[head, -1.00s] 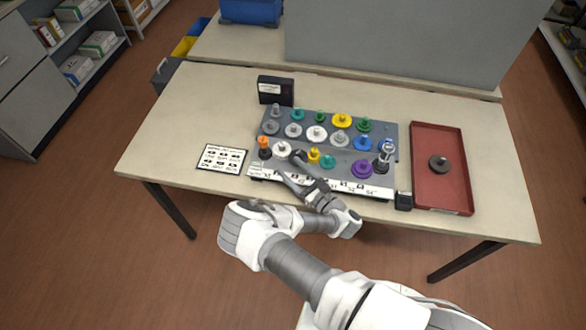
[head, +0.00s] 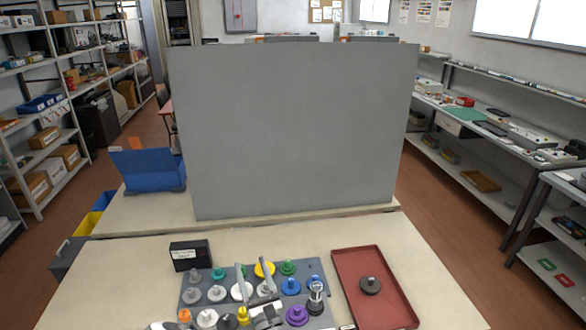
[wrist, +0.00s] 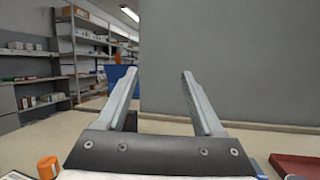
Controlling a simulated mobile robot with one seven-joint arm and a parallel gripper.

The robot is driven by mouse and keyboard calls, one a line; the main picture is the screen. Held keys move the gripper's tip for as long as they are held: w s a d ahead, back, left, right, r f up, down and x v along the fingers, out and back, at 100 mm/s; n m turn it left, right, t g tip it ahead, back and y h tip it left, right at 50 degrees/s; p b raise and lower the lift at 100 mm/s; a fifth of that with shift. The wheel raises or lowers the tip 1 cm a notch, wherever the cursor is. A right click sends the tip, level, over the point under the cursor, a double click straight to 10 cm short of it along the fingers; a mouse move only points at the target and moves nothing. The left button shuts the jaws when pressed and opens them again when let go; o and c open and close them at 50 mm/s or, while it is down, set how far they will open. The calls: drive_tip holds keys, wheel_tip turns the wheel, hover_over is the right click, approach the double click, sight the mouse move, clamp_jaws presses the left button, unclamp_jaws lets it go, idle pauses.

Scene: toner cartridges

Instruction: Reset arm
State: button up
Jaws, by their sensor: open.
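My gripper (head: 253,285) is in front of the rack of coloured pieces in the head view, fingers pointing up and away. In the wrist view the two fingers of my gripper (wrist: 158,85) are spread apart with nothing between them. The grey rack (head: 322,270) stands on the table and holds several knobbed pieces, among them a yellow piece (head: 264,269), a green piece (head: 287,267) and a purple piece (head: 297,314). My gripper hides part of the rack. An orange-topped piece also shows in the wrist view (wrist: 48,167).
A red tray (head: 341,268) with a dark round piece (head: 370,286) lies right of the rack. A black box (head: 190,255) stands behind the rack's left end. A tall grey panel (head: 285,130) rises at the table's back. A blue bin (head: 150,170) stands left of it.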

drive_tip(key=w+d+r+m+g+h+b, duration=0.1)
drive_tip(key=d+r+m+h, duration=0.65)
drive_tip(key=d+h, duration=0.3)
drive_tip(key=w+d+r+m+g+h, duration=0.1)
drive_tip(key=d+r+m+h, duration=0.5)
drive_tip(key=d+m+h, duration=0.4)
drive_tip(key=s+d+r+m+g+h+b, duration=0.25)
drive_tip(key=s+d+m+g+h, duration=0.35)
drive_tip(key=s+d+m+g, duration=0.6)
drive_tip(key=s+d+m+g+y, duration=0.3)
drive_tip(key=s+m+g+y, duration=0.35)
drive_tip(key=s+y, duration=0.4)
drive_tip(key=s+a+r+m+t+y+b, duration=0.2)
drive_tip(key=s+a+r+m+t+y, duration=0.1)
drive_tip(key=s+a+y, duration=0.4)
drive_tip(key=s+a+r+t, duration=0.1)
drive_tip(key=a+t, duration=0.1)
drive_tip(key=a, duration=0.1)
drive_tip(key=shift+s+a+r+m+b, duration=0.15)
drive_tip(key=shift+s+r+m+b, duration=0.1)
drive_tip(key=shift+r+m+b, duration=0.1)
